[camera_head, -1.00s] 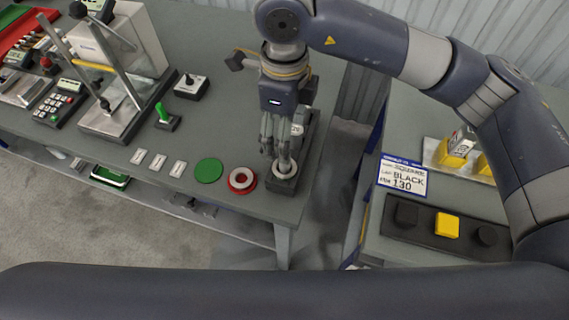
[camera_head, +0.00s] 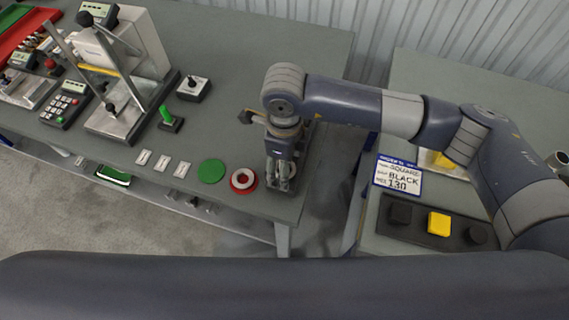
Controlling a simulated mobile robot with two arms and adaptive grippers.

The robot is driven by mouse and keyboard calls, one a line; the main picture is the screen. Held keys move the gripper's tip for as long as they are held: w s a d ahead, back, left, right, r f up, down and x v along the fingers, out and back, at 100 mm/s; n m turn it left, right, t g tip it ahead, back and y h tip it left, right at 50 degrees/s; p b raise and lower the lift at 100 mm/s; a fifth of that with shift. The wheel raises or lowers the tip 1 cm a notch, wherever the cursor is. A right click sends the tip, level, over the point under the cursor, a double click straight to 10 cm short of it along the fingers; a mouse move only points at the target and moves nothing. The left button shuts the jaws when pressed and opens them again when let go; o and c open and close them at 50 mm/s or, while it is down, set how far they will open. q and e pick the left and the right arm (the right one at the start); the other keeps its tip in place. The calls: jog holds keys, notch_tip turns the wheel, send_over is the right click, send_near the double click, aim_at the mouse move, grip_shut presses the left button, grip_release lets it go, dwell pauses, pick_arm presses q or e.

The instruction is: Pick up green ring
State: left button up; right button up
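A flat green disc (camera_head: 211,171) lies on the grey table near its front edge. I see no hole in it, and no other green ring shows. To its right is a red round piece (camera_head: 243,181) with a white ring on it. My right gripper (camera_head: 281,184) reaches down over a dark block at the table's front right corner, right of the red piece. Its fingers hide most of the block. Whether they are open or hold something is unclear. My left gripper is out of view.
A green-handled stand (camera_head: 170,122), a joystick box (camera_head: 193,89) and a lever press (camera_head: 125,115) stand behind. A side table with a sign (camera_head: 398,177) and a yellow button (camera_head: 438,222) is across a gap at right.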

jog(key=shift+f, duration=0.25)
jog(key=c, duration=1.2)
jog(key=shift+c, duration=0.2)
jog(key=shift+w+r, duration=0.1)
jog(key=shift+r, duration=0.05)
